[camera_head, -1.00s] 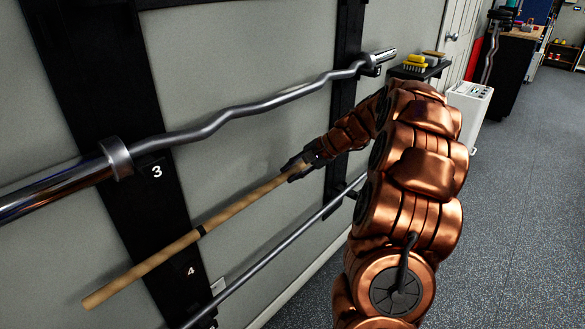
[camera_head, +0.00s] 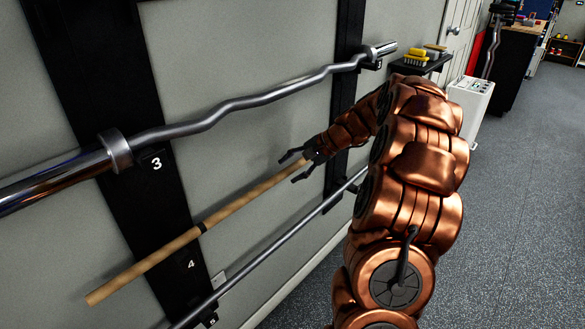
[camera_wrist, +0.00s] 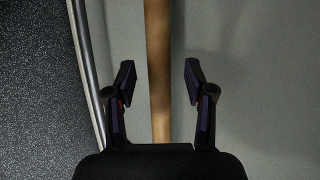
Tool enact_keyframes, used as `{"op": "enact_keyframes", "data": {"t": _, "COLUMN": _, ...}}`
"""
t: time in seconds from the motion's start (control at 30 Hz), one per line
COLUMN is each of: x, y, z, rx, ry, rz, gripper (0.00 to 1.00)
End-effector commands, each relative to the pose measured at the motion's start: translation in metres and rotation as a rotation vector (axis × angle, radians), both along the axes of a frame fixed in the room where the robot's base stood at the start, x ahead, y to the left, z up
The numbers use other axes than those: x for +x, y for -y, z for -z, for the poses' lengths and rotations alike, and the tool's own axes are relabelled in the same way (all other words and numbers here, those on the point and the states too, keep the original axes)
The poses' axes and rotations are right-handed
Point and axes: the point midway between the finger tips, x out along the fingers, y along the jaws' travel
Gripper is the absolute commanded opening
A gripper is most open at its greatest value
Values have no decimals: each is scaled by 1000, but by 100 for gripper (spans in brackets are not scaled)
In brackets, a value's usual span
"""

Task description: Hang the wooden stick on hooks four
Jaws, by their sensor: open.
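The wooden stick (camera_head: 160,256) runs along the wall rack at the level of the label 4 (camera_head: 191,265), with a dark band near its middle. Its left end extends past the left black upright; its right end is hidden at my gripper. I cannot see the hooks under it clearly. My gripper (camera_head: 292,167) is open near the stick's right part, its fingers parted on either side of it. In the wrist view the stick (camera_wrist: 158,75) passes between the two open fingers (camera_wrist: 160,82), with a gap on both sides.
A curved steel bar (camera_head: 215,115) hangs above at the label 3 (camera_head: 156,164). A straight steel bar (camera_head: 290,240) hangs just below the stick. A small shelf (camera_head: 422,65) with yellow items stands beyond my arm. The floor (camera_head: 520,220) at right is clear.

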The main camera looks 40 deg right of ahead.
Motion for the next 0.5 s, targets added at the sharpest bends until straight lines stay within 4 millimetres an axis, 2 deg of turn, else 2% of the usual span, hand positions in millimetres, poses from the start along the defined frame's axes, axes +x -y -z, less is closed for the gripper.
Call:
{"op": "enact_keyframes", "data": {"t": 0.27, "x": -3, "y": 4, "z": -4, "rx": -2, "ry": 1, "rz": 1, "gripper": 54}}
{"op": "enact_keyframes", "data": {"t": 0.5, "x": -22, "y": 23, "z": -30, "rx": -2, "ry": 3, "rz": 2, "gripper": 54}}
